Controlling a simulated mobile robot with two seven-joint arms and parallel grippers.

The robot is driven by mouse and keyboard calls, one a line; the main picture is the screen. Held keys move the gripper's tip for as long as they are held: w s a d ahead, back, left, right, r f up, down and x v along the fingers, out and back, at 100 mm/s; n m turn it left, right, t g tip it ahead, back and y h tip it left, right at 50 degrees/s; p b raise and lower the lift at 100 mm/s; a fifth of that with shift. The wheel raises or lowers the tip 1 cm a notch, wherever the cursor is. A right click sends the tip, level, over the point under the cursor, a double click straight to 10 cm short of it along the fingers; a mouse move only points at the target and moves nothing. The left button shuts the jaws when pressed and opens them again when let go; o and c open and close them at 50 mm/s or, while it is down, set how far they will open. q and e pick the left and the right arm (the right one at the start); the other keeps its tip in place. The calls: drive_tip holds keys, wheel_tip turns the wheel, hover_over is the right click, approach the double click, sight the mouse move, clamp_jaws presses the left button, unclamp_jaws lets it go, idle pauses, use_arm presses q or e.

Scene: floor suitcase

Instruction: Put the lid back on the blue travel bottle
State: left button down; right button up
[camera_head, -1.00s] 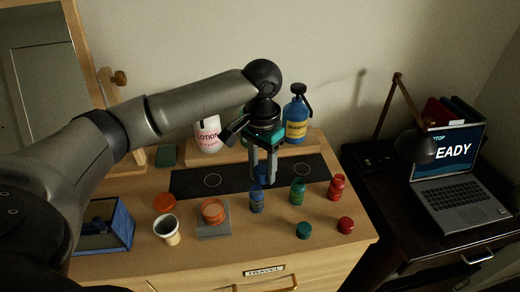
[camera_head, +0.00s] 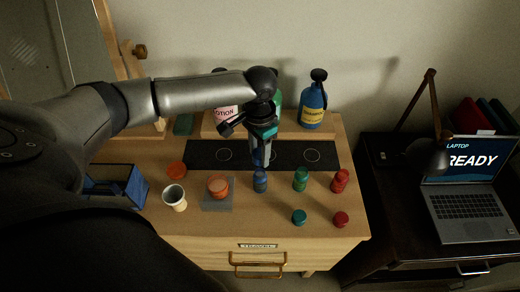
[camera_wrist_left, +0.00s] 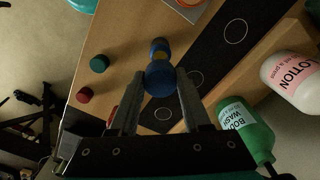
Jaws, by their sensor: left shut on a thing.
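The blue travel bottle (camera_head: 260,183) stands upright and open on the dresser top, just in front of the dark mat. My left gripper (camera_head: 262,158) points down above and slightly behind it. Its fingers are shut on the blue lid (camera_wrist_left: 160,80), which shows between the fingertips in the left wrist view. There the blue bottle (camera_wrist_left: 159,47) shows just beyond the lid, partly covered by it. The lid looks close to the bottle's neck; I cannot tell whether they touch. My right gripper is not in view.
A green bottle (camera_head: 300,180) and a red bottle (camera_head: 340,181) stand to the right, with a green lid (camera_head: 299,217) and a red lid (camera_head: 341,219) in front. An orange jar (camera_head: 218,187) and white cup (camera_head: 174,197) stand left. Pump bottles line the back shelf.

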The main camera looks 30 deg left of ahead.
sight(260, 173)
use_arm(q)
drive_tip(key=shift+f+b, duration=1.95)
drive_tip(key=shift+b, duration=0.4)
drive_tip(key=shift+f, duration=0.9)
drive_tip(key=shift+r+p, duration=0.1)
drive_tip(key=shift+p, duration=0.95)
drive_tip(key=shift+f+p, duration=0.2)
drive_tip(key=shift+p, duration=0.3)
drive_tip(key=shift+p, duration=0.5)
unclamp_jaws()
idle(0.8)
